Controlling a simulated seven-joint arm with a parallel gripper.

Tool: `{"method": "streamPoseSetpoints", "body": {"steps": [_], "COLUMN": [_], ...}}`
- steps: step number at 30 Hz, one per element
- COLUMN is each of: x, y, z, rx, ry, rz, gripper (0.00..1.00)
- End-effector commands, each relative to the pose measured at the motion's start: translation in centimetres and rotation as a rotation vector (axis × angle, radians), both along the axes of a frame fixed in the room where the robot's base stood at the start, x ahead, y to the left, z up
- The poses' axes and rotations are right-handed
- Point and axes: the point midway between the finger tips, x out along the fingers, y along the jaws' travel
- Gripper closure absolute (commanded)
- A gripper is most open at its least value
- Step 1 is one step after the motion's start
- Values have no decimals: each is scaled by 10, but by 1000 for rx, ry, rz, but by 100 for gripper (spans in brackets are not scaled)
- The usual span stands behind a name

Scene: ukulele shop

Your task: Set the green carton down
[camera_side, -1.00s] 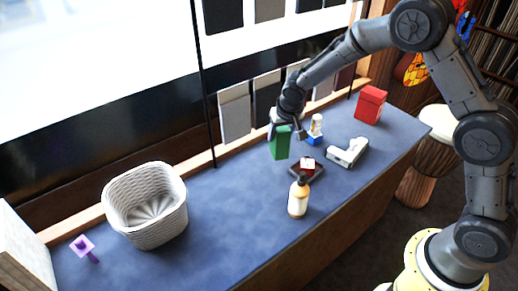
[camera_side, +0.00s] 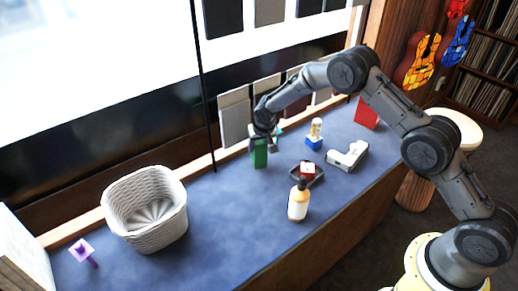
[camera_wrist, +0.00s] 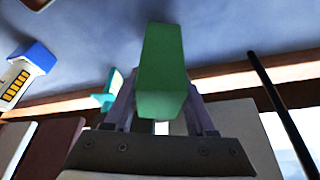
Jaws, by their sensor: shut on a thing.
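The green carton (camera_side: 260,153) is upright between the fingers of my gripper (camera_side: 263,138), over the back part of the blue counter (camera_side: 235,195). In the wrist view the carton (camera_wrist: 162,65) fills the space between the two fingers (camera_wrist: 160,112), with its far end towards the blue surface. My gripper is shut on it from above. I cannot tell whether its bottom touches the counter or hangs just above it.
A white basket (camera_side: 150,231) stands to the left. A small teal thing (camera_wrist: 106,94) is close beside the gripper. Counter between basket and carton is clear.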

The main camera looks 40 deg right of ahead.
Motion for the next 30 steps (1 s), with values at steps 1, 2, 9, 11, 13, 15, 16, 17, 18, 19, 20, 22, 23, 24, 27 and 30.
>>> {"method": "streamPoseSetpoints", "body": {"steps": [1,2,9,11,13,15,16,17,18,19,20,22,23,24,27,30], "x": [0,0,0,0,0,0,0,0,0,0,0,0,0,0,0,0], "y": [0,0,0,0,0,0,0,0,0,0,0,0,0,0,0,0], "z": [-8,-10,-12,-13,-15,-16,-16,-16,-16,-16,-16,-16,-16,-16,-16,-13], "rx": [0,0,0,0,0,0,0,0,0,0,0,0,0,0,0,0], "ry": [1,0,-2,-2,-2,-1,-1,-1,-1,-1,-1,-1,-1,-1,-1,-1], "rz": [1,1,0,0,0,1,1,1,1,0,0,0,0,0,0,0], "gripper": [100,100,100,100,100,42,37,32,24,19,14,14,14,14,14,14]}}
